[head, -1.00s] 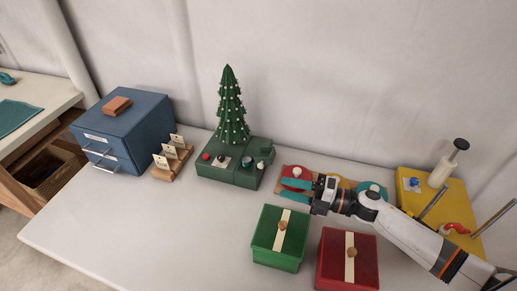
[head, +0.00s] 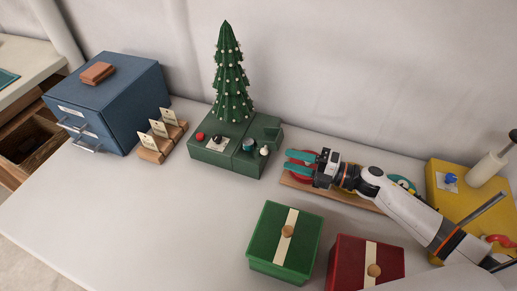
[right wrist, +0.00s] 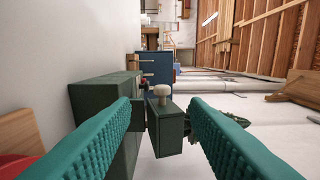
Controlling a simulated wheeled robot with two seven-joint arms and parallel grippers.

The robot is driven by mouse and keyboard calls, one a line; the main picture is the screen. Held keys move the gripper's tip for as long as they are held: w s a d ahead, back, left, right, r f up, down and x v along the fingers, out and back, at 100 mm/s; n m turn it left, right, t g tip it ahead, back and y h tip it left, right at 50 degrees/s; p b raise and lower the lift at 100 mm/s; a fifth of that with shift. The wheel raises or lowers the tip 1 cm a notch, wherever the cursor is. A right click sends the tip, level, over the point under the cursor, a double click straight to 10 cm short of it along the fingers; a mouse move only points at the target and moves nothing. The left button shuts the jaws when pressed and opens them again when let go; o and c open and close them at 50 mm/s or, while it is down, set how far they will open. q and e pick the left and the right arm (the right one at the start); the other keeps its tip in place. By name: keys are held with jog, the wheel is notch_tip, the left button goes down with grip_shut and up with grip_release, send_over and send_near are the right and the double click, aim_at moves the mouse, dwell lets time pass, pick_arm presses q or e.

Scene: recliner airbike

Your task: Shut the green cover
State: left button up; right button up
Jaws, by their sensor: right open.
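The dark green base (head: 222,150) under a small tree stands at the back middle of the table. A green panel with a pale knob (right wrist: 162,92) juts from this base in the right wrist view; I take this panel (right wrist: 168,128) as the green cover. It appears to stand open. My right gripper (head: 293,163) is open with teal fingers, to the right of the base, and also shows in the right wrist view (right wrist: 160,118). The panel appears between its fingers but farther off; no contact shows. My left gripper is not in view.
A wooden board (head: 345,195) with a red disc lies under my right arm. A green gift box (head: 270,255) and a red one (head: 345,265) stand in front. A yellow block (head: 450,210) is at right, a blue drawer cabinet (head: 130,95) at left. The table's front left is clear.

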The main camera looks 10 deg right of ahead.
aim_at(268, 142)
jog(key=p+x, duration=0.1)
jog(key=x, duration=0.9)
jog(key=shift+a+r+p, duration=0.15)
jog(key=shift+a+p, duration=0.15)
jog(key=shift+p, duration=0.05)
jog(key=shift+w, duration=0.1)
grip_shut()
